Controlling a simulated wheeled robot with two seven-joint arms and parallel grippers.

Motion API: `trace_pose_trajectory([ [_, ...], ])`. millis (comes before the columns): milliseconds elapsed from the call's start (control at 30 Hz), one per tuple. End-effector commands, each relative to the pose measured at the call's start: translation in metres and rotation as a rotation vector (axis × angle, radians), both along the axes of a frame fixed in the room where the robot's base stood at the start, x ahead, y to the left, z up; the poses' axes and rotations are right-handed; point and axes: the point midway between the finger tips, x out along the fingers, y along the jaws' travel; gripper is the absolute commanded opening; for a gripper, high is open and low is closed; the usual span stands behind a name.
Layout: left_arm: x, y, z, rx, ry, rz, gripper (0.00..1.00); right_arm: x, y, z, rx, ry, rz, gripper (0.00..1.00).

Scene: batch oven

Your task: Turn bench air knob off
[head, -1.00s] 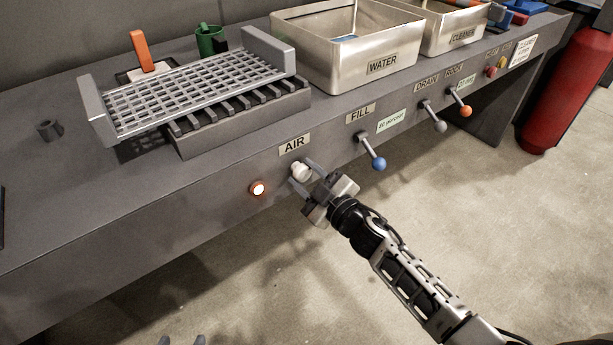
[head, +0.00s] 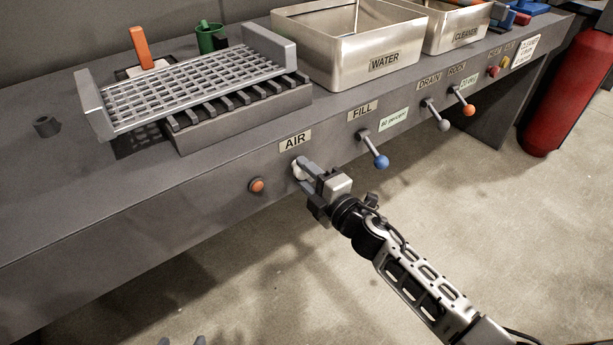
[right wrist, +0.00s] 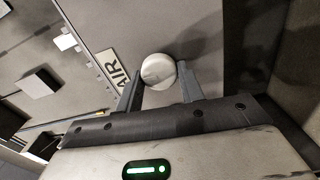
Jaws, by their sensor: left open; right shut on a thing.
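The white air knob (head: 298,171) is on the bench's front panel, under the AIR label (head: 295,140). My right gripper (head: 305,170) is shut on the knob, with a finger on each side of it. In the right wrist view the knob's round, pale face (right wrist: 158,70) shows between the two fingertips (right wrist: 160,78). The orange indicator lamp (head: 256,185) left of the knob is unlit. My left gripper (head: 182,341) shows only its fingertips at the bottom edge of the head view, open and apart, away from the bench.
Right of the knob are the blue FILL lever (head: 379,160), the grey lever (head: 442,124) and the orange lever (head: 468,109). A wire-mesh tray (head: 185,90), the WATER tank (head: 335,72) and the CLEANER tank (head: 475,43) stand on top. Floor in front is clear.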

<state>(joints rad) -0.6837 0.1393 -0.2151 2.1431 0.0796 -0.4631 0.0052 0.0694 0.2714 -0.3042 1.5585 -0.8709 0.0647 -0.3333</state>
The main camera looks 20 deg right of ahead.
Motion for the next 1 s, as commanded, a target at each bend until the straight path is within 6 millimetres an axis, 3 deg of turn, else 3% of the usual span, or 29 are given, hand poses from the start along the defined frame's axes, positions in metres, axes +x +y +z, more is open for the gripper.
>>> trace_pose_trajectory([
  [767,0.0012,-0.0003,0.0021,-0.007,-0.008,0.003,0.49,-0.0005,-0.0005,-0.0020,-0.101,-0.032,-0.001,0.15],
  [800,0.0012,-0.0003,0.0020,-0.007,-0.008,0.003,0.49,-0.0005,-0.0005,-0.0020,-0.101,-0.032,-0.001,0.43],
  [833,0.0011,-0.0003,0.0019,-0.007,-0.008,0.003,0.49,-0.0005,-0.0005,-0.0020,-0.101,-0.032,-0.001,0.52],
  [867,0.0010,-0.0002,0.0017,-0.007,-0.008,0.003,0.49,-0.0006,-0.0005,-0.0019,-0.101,-0.033,-0.001,0.58],
  [1000,0.0006,-0.0002,0.0003,-0.006,-0.005,0.003,0.49,-0.0003,-0.0003,-0.0014,-0.099,-0.034,0.000,0.58],
])
